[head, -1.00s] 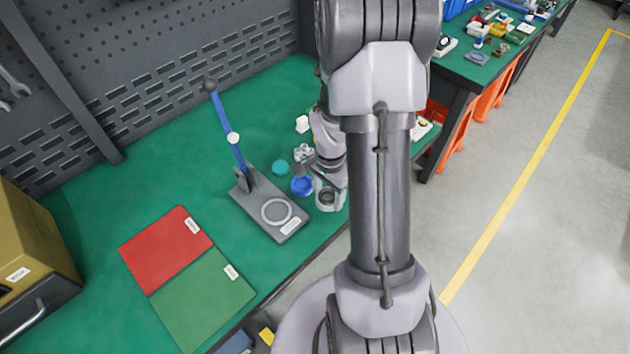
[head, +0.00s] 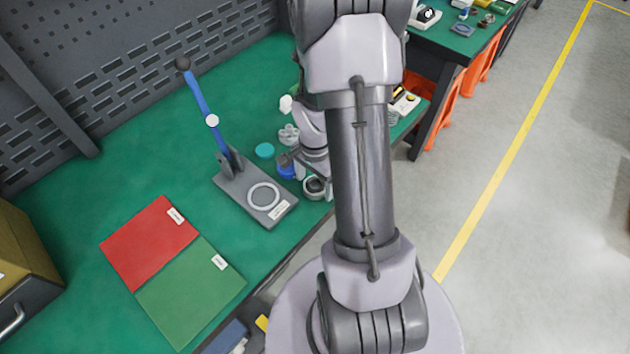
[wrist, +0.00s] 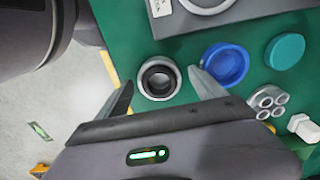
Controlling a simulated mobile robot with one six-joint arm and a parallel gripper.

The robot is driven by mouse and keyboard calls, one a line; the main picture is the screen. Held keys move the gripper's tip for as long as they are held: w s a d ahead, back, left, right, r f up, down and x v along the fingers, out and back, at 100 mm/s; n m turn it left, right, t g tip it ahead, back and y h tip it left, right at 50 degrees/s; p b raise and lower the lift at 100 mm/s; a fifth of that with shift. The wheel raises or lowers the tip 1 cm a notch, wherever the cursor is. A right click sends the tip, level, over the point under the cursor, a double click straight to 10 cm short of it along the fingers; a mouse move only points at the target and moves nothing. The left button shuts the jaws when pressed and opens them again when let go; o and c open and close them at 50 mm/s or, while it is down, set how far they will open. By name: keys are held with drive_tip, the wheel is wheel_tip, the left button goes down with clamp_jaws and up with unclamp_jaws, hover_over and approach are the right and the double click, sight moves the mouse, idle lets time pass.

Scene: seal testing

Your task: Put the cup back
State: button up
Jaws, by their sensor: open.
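A round grey cup-like container (wrist: 159,78) with a dark inside stands upright on the green bench. In the wrist view it sits between the fingertips of my open gripper (wrist: 162,84), with a gap on both sides; its height relative to the fingers is unclear. In the head view the container (head: 315,187) is partly hidden by my arm. A blue round open vessel (wrist: 225,64) stands close to its right in the wrist view, just beyond one fingertip. It also shows in the head view (head: 287,168). I cannot tell which of these two is the task's cup.
A teal disc (wrist: 285,50), a grey clustered part (wrist: 268,102) and a white block (wrist: 303,127) lie nearby. A lever press (head: 255,192) stands left of the container. Red (head: 149,243) and green (head: 191,291) mats lie further left. The bench's front edge is close.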

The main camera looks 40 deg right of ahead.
wheel_tip(320, 180, up, 12)
drive_tip(key=r+p, duration=0.1)
drive_tip(key=p, duration=0.4)
drive_tip(key=w+a+r+n+t, duration=0.2)
drive_tip(key=a+r+n, duration=0.2)
drive_tip(key=a+r, duration=0.5)
drive_tip(key=s+a+r+n+t+y+b, duration=0.1)
drive_tip(key=s+a+r+n+t, duration=0.1)
drive_tip(key=s+a+r+n, duration=0.2)
drive_tip(key=s+a+r+n+t+y+b, duration=0.1)
drive_tip(key=s+a+r+n, duration=0.3)
drive_tip(key=a, duration=0.7)
drive_tip(key=shift+s+r+n+t+b, duration=0.3)
drive_tip(key=shift+s+r+t+b, duration=0.1)
drive_tip(key=shift+s+b, duration=0.15)
